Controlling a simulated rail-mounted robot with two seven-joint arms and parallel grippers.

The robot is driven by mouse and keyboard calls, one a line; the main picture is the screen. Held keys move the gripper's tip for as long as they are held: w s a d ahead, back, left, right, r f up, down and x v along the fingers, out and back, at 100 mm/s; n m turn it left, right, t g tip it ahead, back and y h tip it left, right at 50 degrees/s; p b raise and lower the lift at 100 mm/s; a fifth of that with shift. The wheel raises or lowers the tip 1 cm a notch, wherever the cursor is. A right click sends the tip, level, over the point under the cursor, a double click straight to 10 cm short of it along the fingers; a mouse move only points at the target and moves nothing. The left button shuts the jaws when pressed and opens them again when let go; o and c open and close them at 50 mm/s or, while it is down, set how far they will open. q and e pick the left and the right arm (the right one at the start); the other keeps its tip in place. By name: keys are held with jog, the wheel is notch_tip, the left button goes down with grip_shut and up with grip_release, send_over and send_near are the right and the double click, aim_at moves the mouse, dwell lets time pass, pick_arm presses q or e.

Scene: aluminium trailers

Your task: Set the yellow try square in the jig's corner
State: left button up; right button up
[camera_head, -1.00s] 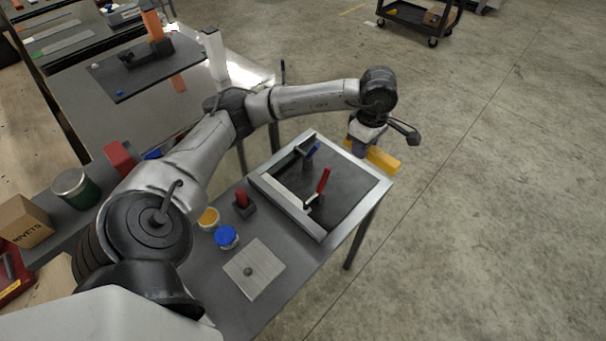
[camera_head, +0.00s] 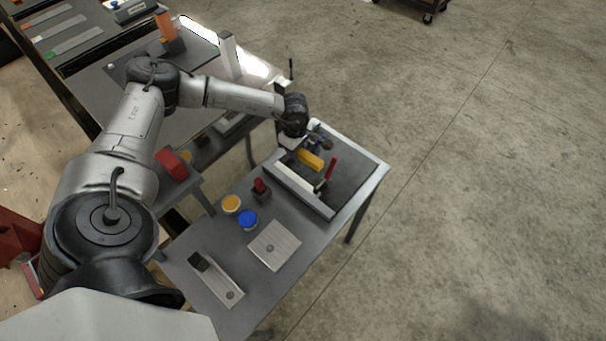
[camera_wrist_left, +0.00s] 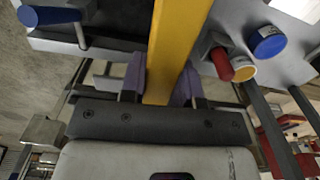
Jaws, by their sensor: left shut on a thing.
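The yellow try square (camera_head: 311,160) is in my left gripper (camera_head: 306,149), over the back left part of the jig (camera_head: 356,168). In the left wrist view the purple-padded fingers (camera_wrist_left: 158,82) are shut on its yellow bar (camera_wrist_left: 178,38). The jig is a dark plate with pale metal fences (camera_head: 299,191) on the left side and behind. A red-handled clamp (camera_head: 331,167) stands by the left fence. A blue clamp handle (camera_wrist_left: 48,16) shows in the wrist view. My gripper partly hides the jig's back corner, and I cannot tell whether the square touches the plate. My right gripper is out of view.
On the grey bench stand a red-handled block (camera_head: 260,188), a yellow-lidded jar (camera_head: 231,204), a blue-lidded jar (camera_head: 248,219), a metal plate (camera_head: 274,245) and a metal bar with a dark block (camera_head: 218,280). Open floor lies right of the bench.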

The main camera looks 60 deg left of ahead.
pick_arm(q)
jog(key=f, duration=0.4)
jog(key=w+f, duration=0.1)
jog(key=f, duration=0.1)
jog(key=shift+d+p, duration=0.2)
jog(key=shift+p, duration=0.1)
jog(key=shift+f, duration=1.9)
jog(key=shift+f, duration=0.1)
jog(key=shift+f+b, duration=0.4)
jog(key=shift+f, duration=0.2)
jog(key=o, duration=1)
